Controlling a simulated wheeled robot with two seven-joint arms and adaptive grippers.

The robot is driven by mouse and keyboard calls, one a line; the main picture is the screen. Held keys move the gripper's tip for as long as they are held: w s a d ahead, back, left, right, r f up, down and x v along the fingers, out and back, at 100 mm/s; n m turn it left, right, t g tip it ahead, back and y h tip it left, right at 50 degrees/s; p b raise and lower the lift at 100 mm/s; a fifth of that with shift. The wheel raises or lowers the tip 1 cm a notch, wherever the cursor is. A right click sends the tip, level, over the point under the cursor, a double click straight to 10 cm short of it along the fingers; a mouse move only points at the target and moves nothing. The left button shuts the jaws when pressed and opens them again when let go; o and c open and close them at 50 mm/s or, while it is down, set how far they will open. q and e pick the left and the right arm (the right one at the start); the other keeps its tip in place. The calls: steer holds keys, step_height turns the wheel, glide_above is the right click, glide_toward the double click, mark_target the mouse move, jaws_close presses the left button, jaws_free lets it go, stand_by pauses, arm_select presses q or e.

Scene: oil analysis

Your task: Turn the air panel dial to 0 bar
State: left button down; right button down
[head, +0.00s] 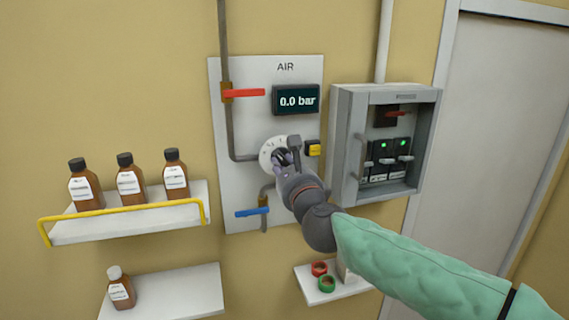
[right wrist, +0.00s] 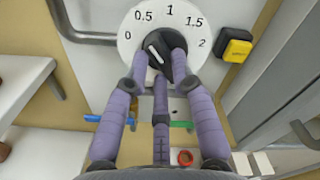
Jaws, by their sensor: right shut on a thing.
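The white dial plate (head: 267,148) sits on the AIR panel (head: 240,135). In the right wrist view the dial plate (right wrist: 132,18) shows marks from 0 to 2, and the black knob (right wrist: 157,46) has a white pointer line slanting to the upper left, toward the low marks. The display (head: 297,99) above reads 0.0 bar. My right gripper (head: 286,157) is at the dial, its purple fingers (right wrist: 163,62) closed on both sides of the knob. The gripper partly hides the knob in the head view. My left gripper is not in view.
A red-handled valve (head: 246,93) and a blue-handled valve (head: 254,211) sit on the panel's pipe. A yellow button (head: 314,148) is just right of the dial. A grey electrical box (head: 345,140) stands close on the right. Shelves with brown bottles (head: 127,180) are left.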

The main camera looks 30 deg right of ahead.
steer(key=n+p, duration=0.1)
steer(key=n, duration=0.5)
steer(key=shift+d+f+p, duration=0.1)
steer(key=shift+f+p, duration=0.05)
steer(key=shift+p, duration=0.25)
steer(key=shift+n, duration=0.4)
steer(key=c, duration=1)
jaws_free()
steer(key=shift+w, duration=0.1)
steer(key=shift+c, duration=0.2)
steer(key=v, duration=1.2)
